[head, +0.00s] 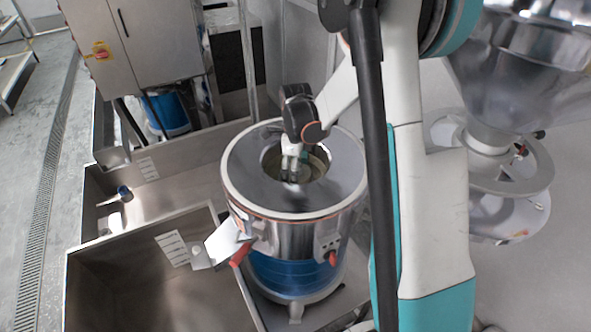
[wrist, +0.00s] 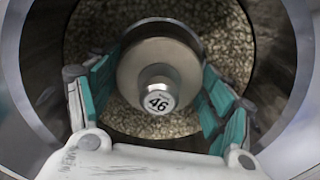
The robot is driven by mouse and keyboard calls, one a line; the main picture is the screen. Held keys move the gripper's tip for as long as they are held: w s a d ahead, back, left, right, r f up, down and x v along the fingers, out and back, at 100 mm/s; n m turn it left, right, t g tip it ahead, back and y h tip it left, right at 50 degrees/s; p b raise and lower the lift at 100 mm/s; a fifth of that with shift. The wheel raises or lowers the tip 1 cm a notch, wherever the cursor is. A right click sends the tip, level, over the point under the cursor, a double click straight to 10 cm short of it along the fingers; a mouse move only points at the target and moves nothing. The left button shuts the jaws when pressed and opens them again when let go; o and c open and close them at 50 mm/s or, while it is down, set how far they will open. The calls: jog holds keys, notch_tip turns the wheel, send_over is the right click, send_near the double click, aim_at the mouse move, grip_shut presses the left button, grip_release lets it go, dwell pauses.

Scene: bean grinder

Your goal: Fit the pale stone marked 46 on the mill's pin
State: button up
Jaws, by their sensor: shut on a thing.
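The pale stone marked 46 (wrist: 135,72) is a round disc with a short central knob that bears the number. My gripper (wrist: 160,72) has its teal fingers closed on opposite sides of the disc, inside the mill's bore. In the head view my gripper (head: 293,171) reaches down into the round opening of the steel mill (head: 245,165). The stone is mostly hidden there by the gripper. Below the disc, the wrist view shows a speckled, grainy round surface (wrist: 222,40). The pin is not visible, and I cannot tell whether the stone sits on it.
The mill has a blue band (head: 290,275), red handles (head: 240,254) and a side spout (head: 222,243). Steel bins (head: 150,285) stand at left. A large steel hopper (head: 525,80) is at right, and a cabinet (head: 135,45) is behind. The bore wall (wrist: 40,70) surrounds my fingers closely.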

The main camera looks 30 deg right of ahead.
jog(key=o, duration=1.5)
jog(key=shift+s, duration=0.1)
notch_tip(320, 180, up, 12)
